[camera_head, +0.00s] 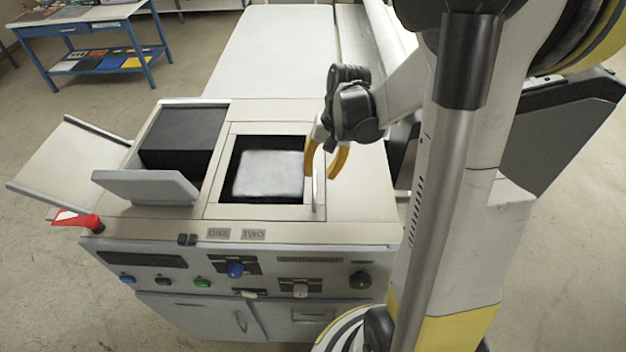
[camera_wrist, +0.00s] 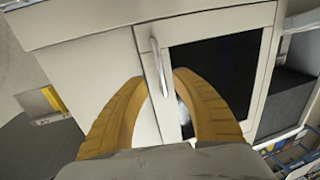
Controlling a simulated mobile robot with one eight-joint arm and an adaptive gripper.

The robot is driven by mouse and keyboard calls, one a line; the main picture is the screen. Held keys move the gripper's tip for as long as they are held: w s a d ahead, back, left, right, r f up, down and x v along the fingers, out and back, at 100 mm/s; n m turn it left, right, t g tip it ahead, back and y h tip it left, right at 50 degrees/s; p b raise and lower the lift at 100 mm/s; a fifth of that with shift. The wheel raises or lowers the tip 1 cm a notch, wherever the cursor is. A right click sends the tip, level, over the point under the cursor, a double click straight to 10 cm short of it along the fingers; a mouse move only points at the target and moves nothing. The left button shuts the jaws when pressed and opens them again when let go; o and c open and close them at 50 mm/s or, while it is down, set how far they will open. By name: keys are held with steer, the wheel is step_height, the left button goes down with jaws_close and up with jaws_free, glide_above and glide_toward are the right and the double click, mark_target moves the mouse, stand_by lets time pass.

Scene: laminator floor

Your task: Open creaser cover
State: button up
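A beige machine (camera_head: 330,225) has two top bays, with labels ONE and TWO at its front edge. The right bay has a flat framed cover (camera_head: 260,212) with a dark window; a pale block shows within. The cover lies level and looks shut. Its slim metal handle (camera_head: 314,195) is on the right side. In the wrist view, the handle (camera_wrist: 160,68) and window (camera_wrist: 225,75) also show. My gripper (camera_head: 320,176) has orange fingers, spread apart above the handle. In the wrist view, my gripper (camera_wrist: 158,78) is open, with the handle between its fingertips; contact cannot be told.
The left bay (camera_head: 178,135) is open and dark, with a grey tilted flap (camera_head: 147,187) in front. A red lever (camera_head: 80,220) sticks out at the left corner. Buttons and knobs line the front panel (camera_head: 235,270). A blue table (camera_head: 90,35) stands at the back left.

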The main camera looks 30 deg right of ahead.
mark_target(315, 187)
steer(key=f, duration=0.4)
steer(key=w+a+f, duration=0.1)
steer(key=f, duration=0.1)
steer(key=shift+s+r, duration=0.1)
jaws_close()
